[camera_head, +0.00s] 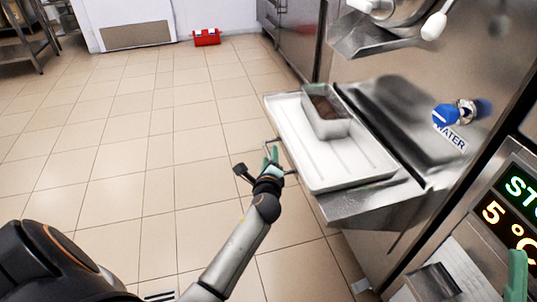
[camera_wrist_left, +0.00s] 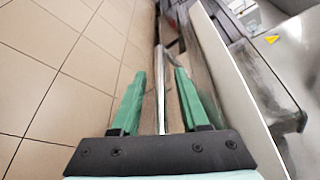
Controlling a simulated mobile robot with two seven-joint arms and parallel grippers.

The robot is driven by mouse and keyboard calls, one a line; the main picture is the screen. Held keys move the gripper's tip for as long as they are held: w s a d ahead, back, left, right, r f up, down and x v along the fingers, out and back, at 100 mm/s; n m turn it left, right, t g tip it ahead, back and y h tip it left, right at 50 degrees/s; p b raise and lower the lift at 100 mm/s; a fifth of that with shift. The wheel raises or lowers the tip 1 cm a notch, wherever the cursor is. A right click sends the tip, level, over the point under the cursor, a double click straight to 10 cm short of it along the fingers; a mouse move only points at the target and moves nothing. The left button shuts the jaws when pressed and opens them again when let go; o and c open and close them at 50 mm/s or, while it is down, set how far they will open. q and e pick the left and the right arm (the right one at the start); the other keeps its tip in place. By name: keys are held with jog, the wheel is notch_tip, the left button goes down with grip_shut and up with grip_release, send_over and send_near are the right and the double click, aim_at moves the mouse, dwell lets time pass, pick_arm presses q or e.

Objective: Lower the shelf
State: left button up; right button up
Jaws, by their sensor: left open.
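The metal shelf (camera_head: 376,204) juts out from the front of the freezer machine, roughly level, with a white tray (camera_head: 345,172) on it. A thin metal bar (camera_head: 285,154) runs along the shelf's left side. My left gripper (camera_head: 271,157) is at this bar, left of the tray. In the left wrist view, its two green fingers (camera_wrist_left: 160,85) are apart, with the bar (camera_wrist_left: 161,75) between them. I cannot tell whether the fingers touch it. A green fingertip of my right gripper (camera_head: 517,275) shows at the lower right edge; the rest is out of view.
A metal pan (camera_head: 331,128) with brown contents stands in the tray. Above it are the machine's chute (camera_head: 366,38) and a white-knobbed lever (camera_head: 434,26). A blue water tap (camera_head: 446,115) and a display (camera_head: 515,210) are on the right. The tiled floor on the left is clear.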

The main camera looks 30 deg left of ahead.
pick_arm(q)
jog(key=shift+w+a, duration=0.1)
jog(key=shift+w, duration=0.1)
jog(key=shift+c, duration=0.4)
grip_shut()
dwell(1.1)
